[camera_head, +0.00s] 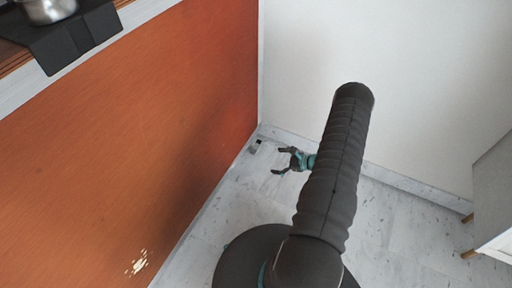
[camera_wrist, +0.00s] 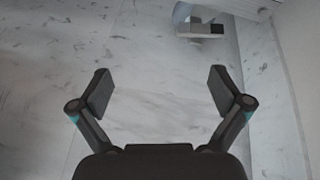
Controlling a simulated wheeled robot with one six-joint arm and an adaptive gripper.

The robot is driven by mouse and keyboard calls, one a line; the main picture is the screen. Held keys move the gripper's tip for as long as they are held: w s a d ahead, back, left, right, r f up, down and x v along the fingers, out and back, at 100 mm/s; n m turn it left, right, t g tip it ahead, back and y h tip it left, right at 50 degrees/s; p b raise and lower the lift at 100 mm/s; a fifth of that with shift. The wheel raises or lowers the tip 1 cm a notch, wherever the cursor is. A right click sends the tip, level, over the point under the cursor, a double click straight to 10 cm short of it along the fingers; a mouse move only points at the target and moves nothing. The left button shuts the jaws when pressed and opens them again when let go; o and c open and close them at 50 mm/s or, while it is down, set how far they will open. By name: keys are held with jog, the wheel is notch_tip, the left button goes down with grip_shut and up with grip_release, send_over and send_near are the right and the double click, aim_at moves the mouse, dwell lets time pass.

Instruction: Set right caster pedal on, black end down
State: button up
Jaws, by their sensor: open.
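The caster with its pedal (camera_head: 257,144) shows small at the foot of the orange cart panel, near the wall corner. In the wrist view the caster pedal (camera_wrist: 207,30) is near the top, right of centre, with a black part and a paler grey part. The pedal's exact tilt is too small to tell. My gripper (camera_head: 277,161) is low over the floor, to the right of the caster and apart from it. In the wrist view my gripper (camera_wrist: 160,90) has its fingers wide apart with only bare floor between them.
The orange cart panel (camera_head: 130,130) stands on the left. A white wall (camera_head: 420,90) with a baseboard runs behind. A grey cabinet (camera_head: 495,200) on short legs is at the right edge. A metal jug (camera_head: 48,10) stands on a black mat on the cart top. Marble floor around my gripper is clear.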

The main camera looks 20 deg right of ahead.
aim_at(256, 147)
jog(key=w+d+m+t+h, duration=0.1)
jog(key=w+d+t, duration=0.1)
jog(key=w+d, duration=0.1)
jog(key=x, duration=1.3)
jog(key=shift+w+r, duration=0.2)
jog(key=shift+w, duration=0.2)
jog(key=c, duration=1)
